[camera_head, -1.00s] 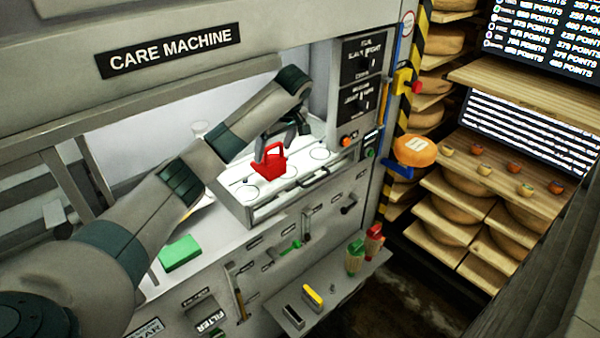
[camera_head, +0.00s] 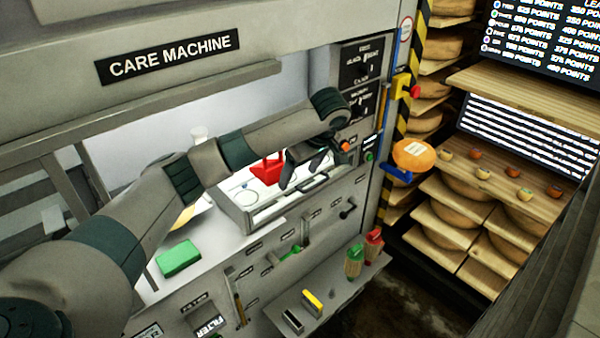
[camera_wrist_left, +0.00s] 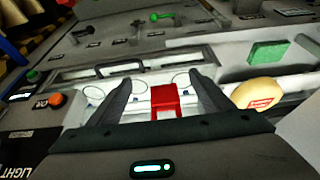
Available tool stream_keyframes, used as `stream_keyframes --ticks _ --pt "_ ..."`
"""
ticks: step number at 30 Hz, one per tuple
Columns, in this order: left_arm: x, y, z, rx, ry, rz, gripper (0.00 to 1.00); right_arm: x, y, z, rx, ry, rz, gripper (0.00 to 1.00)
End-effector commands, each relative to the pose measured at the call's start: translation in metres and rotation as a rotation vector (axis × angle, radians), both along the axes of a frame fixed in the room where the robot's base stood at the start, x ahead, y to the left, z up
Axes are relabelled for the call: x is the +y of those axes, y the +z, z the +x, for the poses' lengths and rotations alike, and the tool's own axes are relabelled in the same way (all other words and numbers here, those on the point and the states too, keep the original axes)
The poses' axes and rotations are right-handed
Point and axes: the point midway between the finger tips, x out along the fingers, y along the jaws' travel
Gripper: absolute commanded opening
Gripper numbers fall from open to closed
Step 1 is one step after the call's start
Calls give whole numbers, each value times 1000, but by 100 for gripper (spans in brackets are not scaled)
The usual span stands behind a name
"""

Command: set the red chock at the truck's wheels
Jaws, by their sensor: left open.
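The red chock (camera_head: 267,171), with a loop handle, is at the white, ring-marked tray (camera_head: 233,203) in the machine's opening. My left gripper (camera_head: 300,178) is open and empty, just right of the chock in the head view. In the left wrist view the chock (camera_wrist_left: 165,101) shows between the spread fingers of my left gripper (camera_wrist_left: 160,80), with gaps on both sides. The arm hides part of the tray. No truck or wheels can be clearly made out. My right gripper is out of view.
A green block (camera_head: 179,258) lies on the counter left of the tray. A pale yellow round piece (camera_wrist_left: 256,94) with a red label is beside the tray. The machine's right-hand panel (camera_head: 357,100) stands close to the gripper. A small shelf (camera_head: 340,300) juts out below.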

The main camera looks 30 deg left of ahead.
Motion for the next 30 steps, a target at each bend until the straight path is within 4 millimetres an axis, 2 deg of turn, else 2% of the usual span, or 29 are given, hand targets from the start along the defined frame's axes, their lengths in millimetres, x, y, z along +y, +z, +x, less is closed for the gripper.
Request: stream_keyframes --ticks 23,26,30 --pt "0 0 0 0 0 0 73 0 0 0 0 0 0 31" --pt "-1 -6 2 2 -9 -8 73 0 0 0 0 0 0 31" --pt "-9 -35 6 15 -54 -38 73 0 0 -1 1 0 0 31"
